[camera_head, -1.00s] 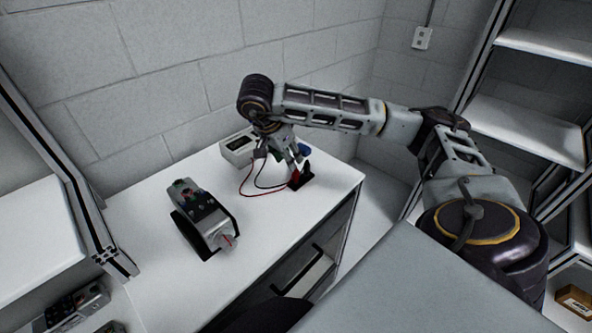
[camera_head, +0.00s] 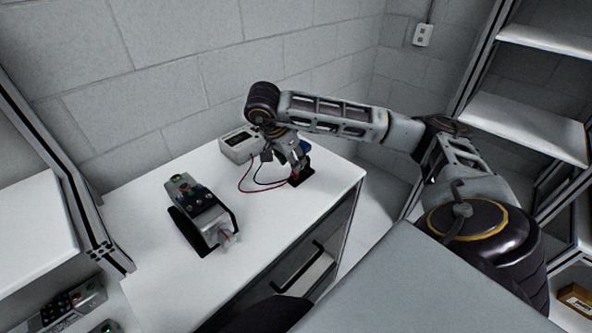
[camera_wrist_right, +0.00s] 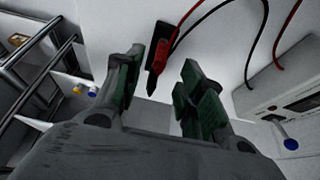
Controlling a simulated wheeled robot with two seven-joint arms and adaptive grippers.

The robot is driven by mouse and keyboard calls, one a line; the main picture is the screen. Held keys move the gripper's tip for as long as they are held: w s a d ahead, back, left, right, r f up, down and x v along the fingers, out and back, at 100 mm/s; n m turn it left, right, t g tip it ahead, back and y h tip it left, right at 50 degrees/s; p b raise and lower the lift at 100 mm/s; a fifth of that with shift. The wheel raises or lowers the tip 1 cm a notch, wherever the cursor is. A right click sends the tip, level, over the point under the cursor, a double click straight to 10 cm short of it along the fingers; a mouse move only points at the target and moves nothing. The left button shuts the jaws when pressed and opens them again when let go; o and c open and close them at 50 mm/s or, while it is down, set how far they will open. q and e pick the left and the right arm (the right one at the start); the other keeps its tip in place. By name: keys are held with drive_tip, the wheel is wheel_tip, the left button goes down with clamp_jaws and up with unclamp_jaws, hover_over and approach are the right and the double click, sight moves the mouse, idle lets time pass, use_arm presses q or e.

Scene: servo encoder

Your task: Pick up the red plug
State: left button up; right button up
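The fingers are apart, with a gap on the right side of the plug. In the head view my right gripper (camera_head: 301,162) is low over the black holder (camera_head: 302,179) near the table's right edge, and hides most of the plug there. My left gripper is not in view.
A motor-like device (camera_head: 203,215) sits to the left. A blue object (camera_head: 305,146) is just behind the gripper.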

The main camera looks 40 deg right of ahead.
drive_tip(key=shift+f, duration=0.15)
drive_tip(key=shift+x, duration=2.45)
clamp_jaws()
